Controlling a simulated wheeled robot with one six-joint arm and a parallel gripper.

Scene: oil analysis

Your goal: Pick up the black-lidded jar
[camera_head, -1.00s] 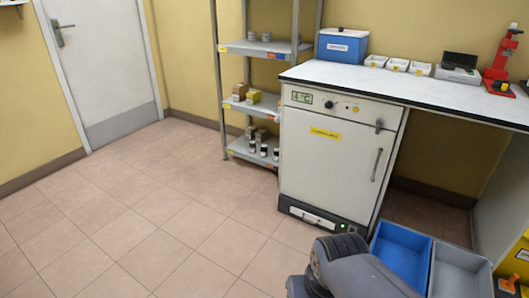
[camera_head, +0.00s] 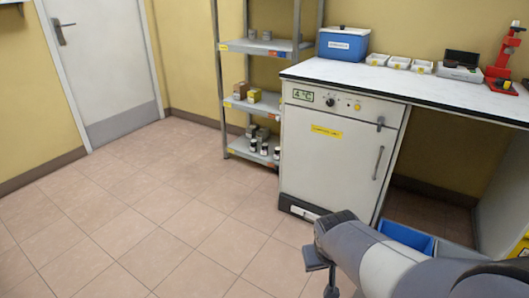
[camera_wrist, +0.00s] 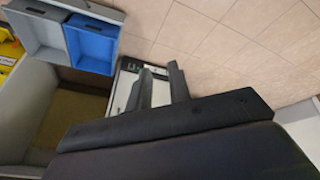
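Small jars with dark lids and pale labels (camera_head: 264,149) stand on the bottom shelf of the grey rack, left of the white fridge. They are small in the head view, and I cannot tell which one is the named jar. None shows in the wrist view. My gripper (camera_wrist: 160,72) has its two dark fingers apart with nothing between them. In the wrist view it is over the floor and the fridge's lower edge, well away from the rack. In the head view my arm is at the lower right.
The white fridge (camera_head: 331,165) stands under the bench (camera_head: 420,91), right of the rack (camera_head: 243,104). A blue crate (camera_wrist: 92,43) and a grey crate (camera_wrist: 37,35) sit on the floor by it. Boxes stand on the middle shelf. The tiled floor at left is clear.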

